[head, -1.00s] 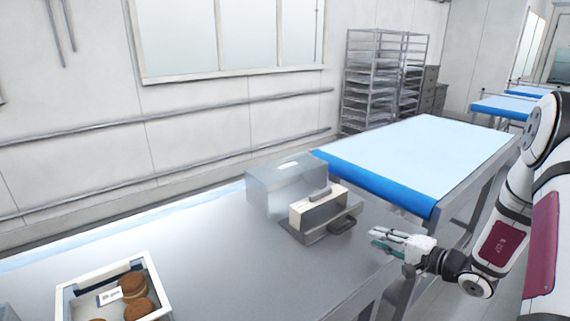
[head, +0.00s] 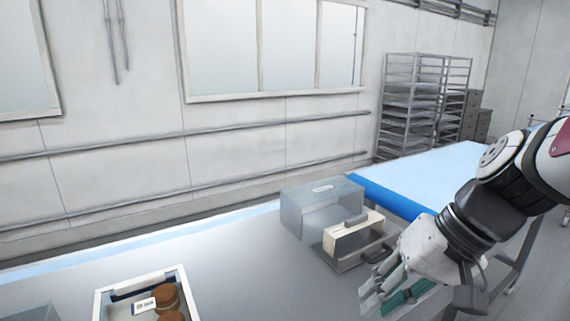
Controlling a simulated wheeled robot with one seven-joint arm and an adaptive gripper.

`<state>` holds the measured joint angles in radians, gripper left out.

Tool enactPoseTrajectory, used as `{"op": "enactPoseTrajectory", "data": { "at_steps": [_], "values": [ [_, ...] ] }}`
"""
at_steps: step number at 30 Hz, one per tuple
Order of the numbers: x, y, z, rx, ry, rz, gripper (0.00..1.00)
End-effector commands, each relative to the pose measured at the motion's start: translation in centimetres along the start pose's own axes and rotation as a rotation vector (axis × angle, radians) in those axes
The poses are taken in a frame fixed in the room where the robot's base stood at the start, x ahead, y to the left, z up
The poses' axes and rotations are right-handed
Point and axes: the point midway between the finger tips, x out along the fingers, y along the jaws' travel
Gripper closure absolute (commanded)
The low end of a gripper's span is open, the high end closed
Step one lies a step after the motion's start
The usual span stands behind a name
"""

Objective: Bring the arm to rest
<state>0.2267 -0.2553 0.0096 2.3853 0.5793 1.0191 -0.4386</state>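My gripper (head: 385,297) is at the lower right in the head view, in front of the right end of the grey table (head: 235,255). Its white body and fingers with teal pads point down and to the left. I see no object between the fingers, but the gap between them is too unclear to judge. My arm reaches in from the right edge and bends down to the gripper.
A grey box (head: 305,212) and a smaller cream-fronted box with a handle (head: 352,240) stand behind my gripper. A white-rimmed tray (head: 181,279) with brown rounds and a label is at lower left. A blue-edged conveyor (head: 392,197) and a rack (head: 412,108) lie beyond.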

Motion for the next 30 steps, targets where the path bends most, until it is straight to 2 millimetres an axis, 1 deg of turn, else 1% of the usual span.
{"op": "enactPoseTrajectory", "data": {
  "at_steps": [1,3,6,12,15,19,30],
  "values": [
    [-0.9,-0.1,1.0,-0.036,0.024,0.055,0.79],
    [-1.9,0.2,2.2,-0.072,0.059,0.134,0.79],
    [-3.6,0.8,3.5,-0.119,0.126,0.239,0.79],
    [-6.5,1.9,4.9,-0.18,0.263,0.38,0.79],
    [-7.3,2.2,5.2,-0.194,0.307,0.414,0.79],
    [-7.8,2.4,5.3,-0.2,0.33,0.432,0.79],
    [-7.8,2.4,5.3,-0.199,0.329,0.432,0.79]
  ]
}}
